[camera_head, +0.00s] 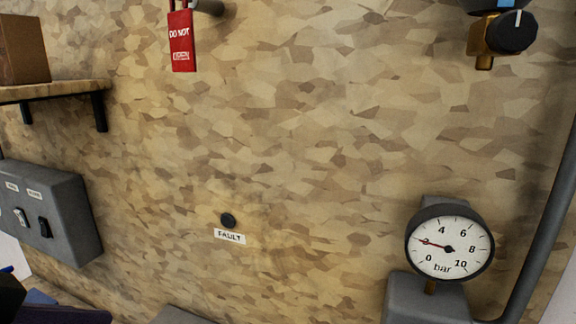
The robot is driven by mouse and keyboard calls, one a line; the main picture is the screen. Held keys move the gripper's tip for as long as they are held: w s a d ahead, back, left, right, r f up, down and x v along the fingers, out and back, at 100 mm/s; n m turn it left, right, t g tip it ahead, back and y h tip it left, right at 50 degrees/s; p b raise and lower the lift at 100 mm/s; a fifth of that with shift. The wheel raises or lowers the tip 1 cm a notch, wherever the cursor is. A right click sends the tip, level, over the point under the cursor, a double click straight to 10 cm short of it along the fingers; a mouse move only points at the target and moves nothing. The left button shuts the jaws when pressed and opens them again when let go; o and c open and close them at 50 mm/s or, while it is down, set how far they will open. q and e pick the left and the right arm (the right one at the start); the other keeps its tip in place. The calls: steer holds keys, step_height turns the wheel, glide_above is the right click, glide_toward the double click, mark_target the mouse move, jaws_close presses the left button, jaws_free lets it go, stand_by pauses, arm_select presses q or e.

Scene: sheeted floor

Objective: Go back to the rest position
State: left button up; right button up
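Neither of my grippers can be made out in the head view. A dark shape (10,296) is cut off at the lower left corner, and I cannot tell what it is. The wall (290,130) with a tan, flake-patterned surface fills most of the view.
A pressure gauge (450,248) at the lower right reads about 2 bar. A grey switch box (60,200) and a shelf (60,90) with a cardboard box (22,50) are left. A red tag (181,42), black knob (512,32), FAULT label (230,237) and grey pipe (545,230) also show.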

arm_select(q)
steer(key=s+a+f+n+g+y, duration=0.2)
steer(key=s+f, duration=0.2)
steer(key=s, duration=0.4)
steer(key=s+a+f+n+g+y, duration=0.1)
steer(key=s+f+n+g+y, duration=0.15)
steer(key=s, duration=0.45)
step_height(320, 180, up, 12)
steer(key=m+p, duration=0.1)
steer(key=p, duration=1.1)
steer(key=shift+w, duration=0.3)
steer(key=shift+f, duration=0.1)
stand_by(4.4)
